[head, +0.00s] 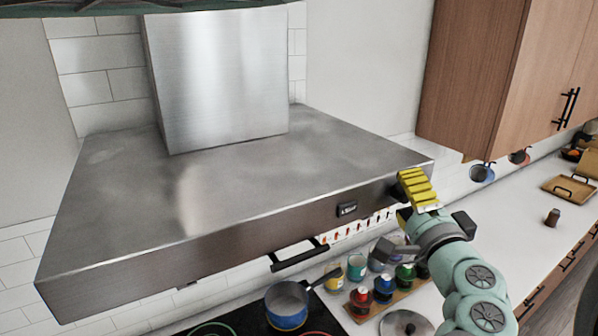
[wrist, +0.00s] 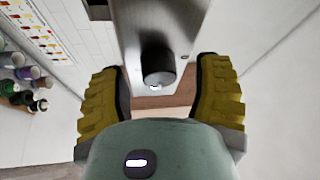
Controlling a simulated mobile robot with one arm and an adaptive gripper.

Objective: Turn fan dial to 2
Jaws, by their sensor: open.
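The range hood (head: 220,190) is a wide brushed-metal canopy in the head view. My gripper (head: 416,188) is at the right end of its front face, with yellow ridged fingers. In the wrist view, the dark round fan dial (wrist: 158,66) sticks out from the hood's metal front strip (wrist: 187,22). The open fingers of my gripper (wrist: 160,92) stand on either side of the dial, with visible gaps in the picture. I cannot tell whether the tips reach past its face. Its marks are not readable. In the head view the dial is mostly hidden behind the gripper.
A small dark panel (head: 347,209) sits on the hood front, left of my gripper. Below are a blue pot (head: 287,306) on the cooktop and several colourful jars (head: 383,285). A wooden cabinet (head: 470,75) hangs to the right, beyond the hood.

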